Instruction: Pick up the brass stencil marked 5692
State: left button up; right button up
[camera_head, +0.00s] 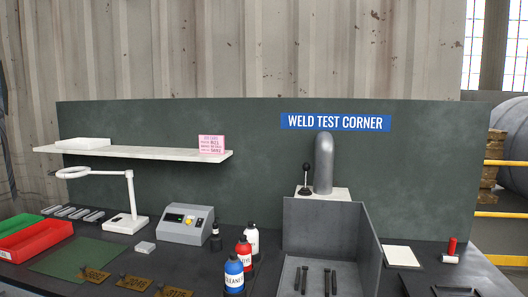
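Three brass stencils lie in a row on the dark bench at the lower left, each with a small dark knob. The left stencil (93,275) lies by the front edge of a green mat. The middle stencil (133,284) and the right stencil (174,292) lie further right; the right one is cut by the bottom edge of the picture. Their numbers are too small to read surely, so I cannot tell which is marked 5692. Neither of my grippers is in view.
A red tray (36,238), green mat (75,257), white lamp (128,222) and grey meter (187,224) stand behind and left. Blue (233,275), red (243,252) and white (252,240) bottles stand right of the stencils. A grey metal bin (322,232) is further right.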

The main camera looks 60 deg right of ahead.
aim_at(91, 275)
jog(key=z, duration=1.7)
jog(key=i+j, duration=0.15)
jog(key=j, duration=0.2)
jog(key=i+j+u, duration=0.15)
jog(key=j, duration=0.2)
jog(key=i+j, duration=0.2)
jog(key=j, duration=0.15)
jog(key=k+u, duration=0.05)
